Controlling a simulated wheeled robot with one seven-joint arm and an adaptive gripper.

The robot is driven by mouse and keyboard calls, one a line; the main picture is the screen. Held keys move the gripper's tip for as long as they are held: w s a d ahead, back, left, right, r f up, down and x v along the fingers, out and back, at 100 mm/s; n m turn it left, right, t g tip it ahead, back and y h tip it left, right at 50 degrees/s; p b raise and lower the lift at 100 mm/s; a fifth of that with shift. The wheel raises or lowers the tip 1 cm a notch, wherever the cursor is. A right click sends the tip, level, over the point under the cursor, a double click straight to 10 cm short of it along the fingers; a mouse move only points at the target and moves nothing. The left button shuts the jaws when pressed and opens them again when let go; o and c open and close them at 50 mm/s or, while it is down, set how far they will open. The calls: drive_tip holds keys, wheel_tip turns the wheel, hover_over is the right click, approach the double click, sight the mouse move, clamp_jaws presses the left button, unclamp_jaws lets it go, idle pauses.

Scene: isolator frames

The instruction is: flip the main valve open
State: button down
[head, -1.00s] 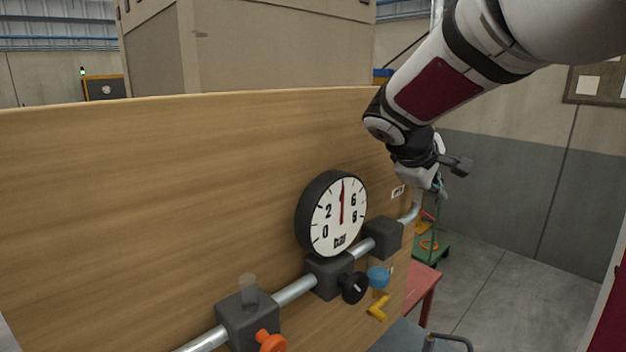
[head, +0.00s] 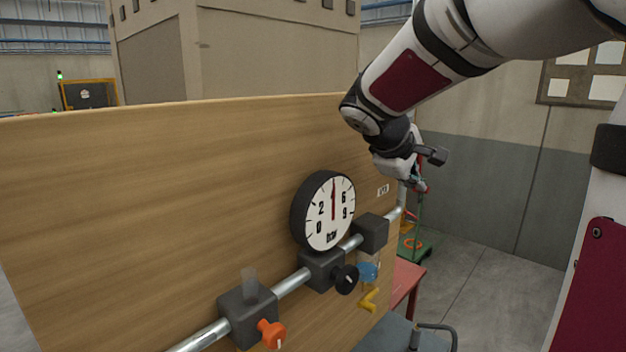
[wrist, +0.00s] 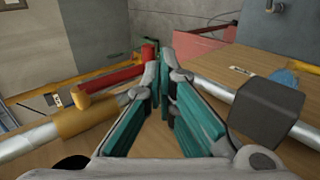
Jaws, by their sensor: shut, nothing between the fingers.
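The main valve appears in the wrist view as a brass body (wrist: 80,112) on the pipe with a red lever (wrist: 118,80) reaching up and right. In the head view it is mostly hidden behind my gripper; a bit of red shows just below. My gripper (head: 418,186) is at the right end of the wooden panel. In the wrist view my gripper (wrist: 165,62) has teal-padded fingers, closed and empty. Its tips look close beside the lever's far end; I cannot tell whether they touch.
The panel (head: 150,200) carries a pipe (head: 293,283) with dark blocks, a round gauge (head: 325,212), an orange knob (head: 271,333), a black knob (head: 345,279), a blue handle (head: 368,272) and a yellow handle (head: 369,300). A red table (head: 405,275) stands behind. Floor at right is clear.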

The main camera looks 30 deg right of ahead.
drive_tip(key=a+f+b+v, duration=0.1)
drive_tip(key=v, duration=0.7)
drive_tip(key=s+a+f+m+y, duration=0.1)
drive_tip(key=s+a+f+y, duration=0.2)
drive_tip(key=a, duration=0.4)
drive_tip(key=s+a+f+m+t+y, duration=0.1)
drive_tip(key=s+a+f+y, duration=0.2)
drive_tip(key=s+a+f, duration=0.2)
drive_tip(key=s+a+f+m+t+y, duration=0.1)
drive_tip(key=s+a+f+y, duration=0.2)
drive_tip(key=a, duration=0.6)
drive_tip(key=s+f, duration=0.1)
drive_tip(key=s, duration=0.1)
drive_tip(key=shift+s+m, duration=0.25)
drive_tip(key=shift+m, duration=0.15)
